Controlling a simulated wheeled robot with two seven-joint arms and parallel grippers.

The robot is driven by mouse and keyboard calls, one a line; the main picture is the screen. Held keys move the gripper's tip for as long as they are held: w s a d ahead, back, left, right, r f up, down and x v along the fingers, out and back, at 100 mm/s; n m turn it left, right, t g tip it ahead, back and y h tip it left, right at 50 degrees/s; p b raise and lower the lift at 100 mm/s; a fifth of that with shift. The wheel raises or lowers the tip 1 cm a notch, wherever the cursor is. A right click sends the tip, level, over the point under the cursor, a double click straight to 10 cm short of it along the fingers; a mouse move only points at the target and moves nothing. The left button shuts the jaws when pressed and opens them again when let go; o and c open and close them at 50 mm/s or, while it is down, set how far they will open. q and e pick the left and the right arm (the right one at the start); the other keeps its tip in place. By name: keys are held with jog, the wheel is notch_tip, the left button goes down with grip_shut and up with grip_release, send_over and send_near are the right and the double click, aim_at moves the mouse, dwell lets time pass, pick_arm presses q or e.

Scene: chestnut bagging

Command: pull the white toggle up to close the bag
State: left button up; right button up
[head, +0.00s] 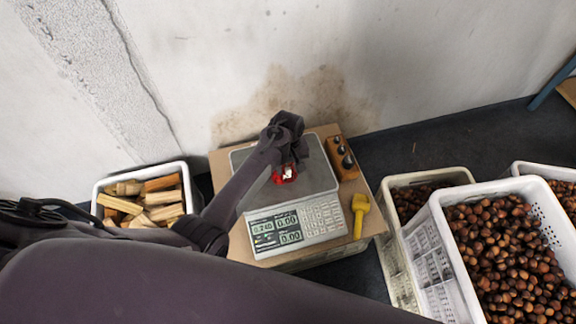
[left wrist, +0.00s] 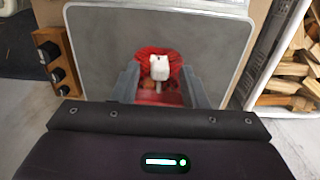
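The red bag (head: 278,178) sits on the metal pan of the scale (head: 318,172), partly hidden by my left arm in the head view. In the left wrist view the red mesh bag (left wrist: 146,54) lies beyond my fingers, with the white toggle (left wrist: 159,67) at its middle. My left gripper (left wrist: 160,84) is open, its two grey fingers apart on either side of the bag and toggle. Gaps show between the toggle and both fingers. In the head view my left gripper (head: 284,152) is above the bag. My right gripper is not in view.
A wooden block with dark weights (head: 341,157) and a yellow scoop (head: 360,213) lie right of the scale. A crate of wood pieces (head: 103,187) stands left. White crates of chestnuts (head: 440,217) stand right. A stained wall (head: 400,60) is close behind.

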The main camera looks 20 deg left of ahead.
aim_at(288, 169)
pick_arm(q)
jog(key=c, duration=0.8)
grip_shut()
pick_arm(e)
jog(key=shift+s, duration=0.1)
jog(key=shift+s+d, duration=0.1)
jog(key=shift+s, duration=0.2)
